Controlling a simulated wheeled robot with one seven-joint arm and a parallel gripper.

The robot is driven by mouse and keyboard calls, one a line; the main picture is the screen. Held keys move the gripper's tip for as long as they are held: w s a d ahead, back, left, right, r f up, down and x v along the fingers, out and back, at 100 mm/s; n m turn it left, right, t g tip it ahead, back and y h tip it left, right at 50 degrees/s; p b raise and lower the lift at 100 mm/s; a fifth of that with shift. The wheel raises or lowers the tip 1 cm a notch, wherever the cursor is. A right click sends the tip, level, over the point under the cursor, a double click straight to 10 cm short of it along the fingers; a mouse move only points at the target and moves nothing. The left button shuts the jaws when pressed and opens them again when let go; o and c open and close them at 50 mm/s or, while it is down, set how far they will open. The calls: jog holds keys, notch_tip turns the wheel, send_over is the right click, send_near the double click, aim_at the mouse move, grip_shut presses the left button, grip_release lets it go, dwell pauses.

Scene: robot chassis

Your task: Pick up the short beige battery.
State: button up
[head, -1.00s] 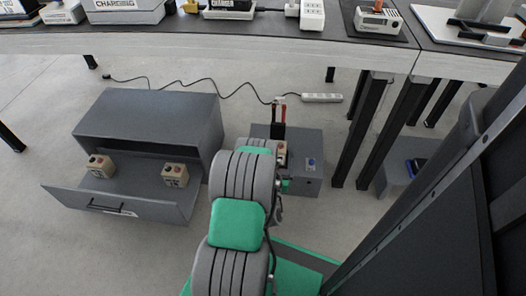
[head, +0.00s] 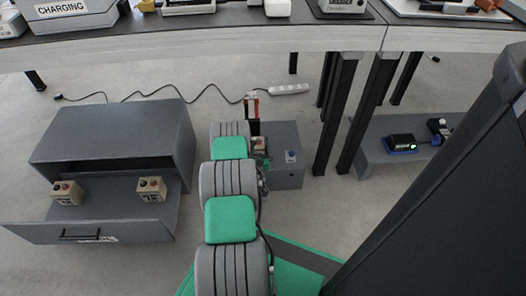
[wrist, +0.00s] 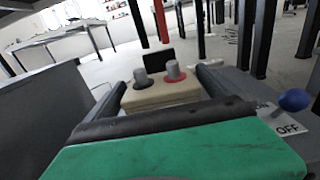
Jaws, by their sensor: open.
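A beige battery (wrist: 165,92) with one dark and one red-based terminal shows in the wrist view, on the grey box with a blue knob. In the head view this battery (head: 259,145) is partly hidden by my arm. My gripper (wrist: 160,84) is open, with one dark finger on each side of the battery; contact cannot be told. Two more beige batteries stand in the open drawer in the head view, one at left (head: 67,193) and one at right (head: 151,189). Their heights are hard to compare with the battery at my gripper.
The grey box (head: 285,176) has a blue knob (wrist: 294,100) beside an OFF label. A grey cabinet (head: 112,135) with its drawer (head: 122,222) pulled out stands at left. Black table legs (head: 335,115) stand close at right. A low grey shelf (head: 375,155) holds small devices.

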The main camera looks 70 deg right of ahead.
jog(key=shift+w, duration=0.1)
jog(key=c, duration=2)
jog(key=shift+d+r, duration=0.1)
jog(key=shift+r, duration=0.1)
